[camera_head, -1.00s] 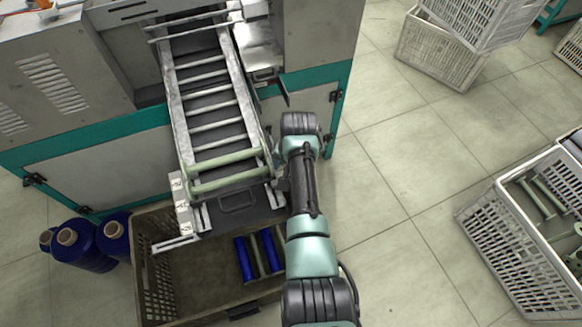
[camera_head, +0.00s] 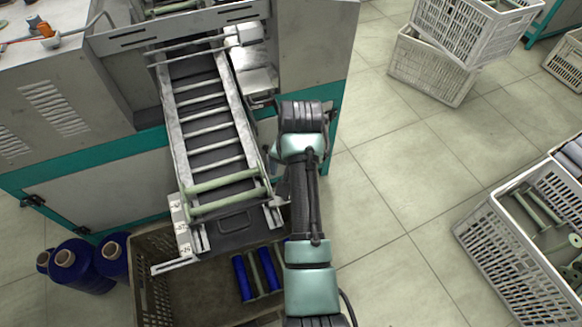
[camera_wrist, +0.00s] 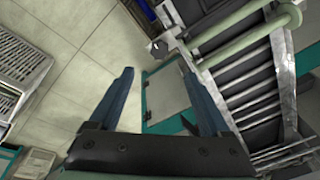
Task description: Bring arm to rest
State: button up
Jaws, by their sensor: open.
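My gripper (camera_wrist: 157,100) is open and empty in the wrist view, its two blue-grey fingers spread apart over the floor and the machine's side. In the head view my arm rises from the bottom, just right of the machine's ladder-like chute, and hides the gripper. The chute (camera_head: 211,137) slopes down toward me, with green bobbins (camera_head: 222,190) lying across its lower end. The chute also shows at the right of the wrist view (camera_wrist: 283,75), and a green bobbin (camera_wrist: 245,38) lies across it.
A brown crate (camera_head: 190,285) below the chute holds blue-wound bobbins (camera_head: 241,278). Blue yarn cones (camera_head: 80,268) stand left of it. White crates are stacked at the top right (camera_head: 430,70). Another white crate (camera_head: 500,250) with green bobbins stands at right. Open floor (camera_head: 385,180) lies between.

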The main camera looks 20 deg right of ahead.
jog(key=shift+s+r, duration=0.15)
jog(key=shift+r, duration=0.6)
jog(key=w+a+r+n+t+h+p, duration=0.15)
jog(key=w+r+t, duration=0.25)
jog(key=r, duration=0.7)
jog(key=w+a+r+n+t, duration=0.1)
jog(key=w+a+r+t, duration=0.25)
jog(key=r, duration=0.65)
jog(key=w+a+r+n+t+h, duration=0.1)
jog(key=w+r+n+t, duration=0.3)
jog(key=r, duration=0.7)
jog(key=s+a+r+t, duration=0.3)
jog(key=r+t, duration=0.1)
jog(key=r, duration=0.5)
jog(key=s+a+r+t, duration=0.2)
jog(key=s+r+t, duration=0.15)
jog(key=r, duration=0.45)
jog(key=s+a+r+n+t+y+p, duration=0.1)
jog(key=s+a+r+t, duration=0.3)
jog(key=s+r, duration=1)
jog(key=shift+s+a+n+t+y, duration=0.25)
jog(key=shift+a+n+t+y, duration=0.25)
jog(key=shift+t+y, duration=0.5)
